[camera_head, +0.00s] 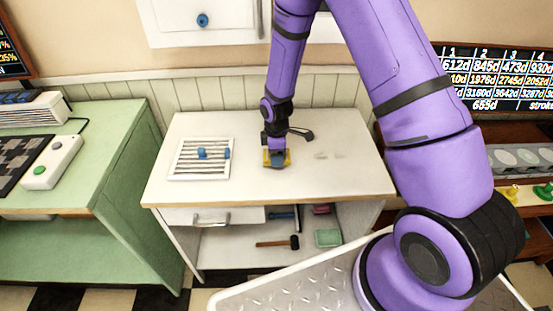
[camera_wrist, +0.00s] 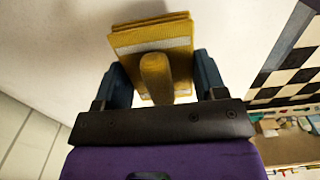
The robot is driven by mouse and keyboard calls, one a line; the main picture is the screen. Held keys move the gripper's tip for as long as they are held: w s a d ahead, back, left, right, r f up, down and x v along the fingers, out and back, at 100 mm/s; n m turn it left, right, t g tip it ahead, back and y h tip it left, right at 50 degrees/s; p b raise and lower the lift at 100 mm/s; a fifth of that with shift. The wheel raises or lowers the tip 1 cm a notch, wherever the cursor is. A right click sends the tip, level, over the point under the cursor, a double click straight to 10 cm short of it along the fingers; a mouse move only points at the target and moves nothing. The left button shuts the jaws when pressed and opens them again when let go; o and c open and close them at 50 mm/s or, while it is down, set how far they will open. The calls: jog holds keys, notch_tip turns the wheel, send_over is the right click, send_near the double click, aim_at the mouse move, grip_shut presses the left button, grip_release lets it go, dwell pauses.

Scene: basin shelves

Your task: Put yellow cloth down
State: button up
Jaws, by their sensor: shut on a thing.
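In the wrist view the cloth (camera_wrist: 150,38) looks like a folded, layered yellow block with a pale band and a rounded yellow-brown knob towards me. My gripper's two dark blue fingers (camera_wrist: 160,72) are on either side of it, shut on it. The cloth is at or just above the cabinet top; I cannot tell whether it touches. My gripper hides part of it in the head view.
A white slatted rack (camera_head: 183,170) with blue pieces lies left of the cloth. A dark object (camera_head: 301,134) lies just behind. Small pale items (camera_head: 328,155) are to the right. The front of the top is clear. A hammer (camera_head: 280,243) and green tray (camera_head: 328,238) sit on the shelf below.

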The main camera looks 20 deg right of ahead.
jog(key=shift+f, duration=1.4)
jog(key=shift+f, duration=0.15)
jog(key=o, duration=1)
jog(key=shift+c, duration=0.2)
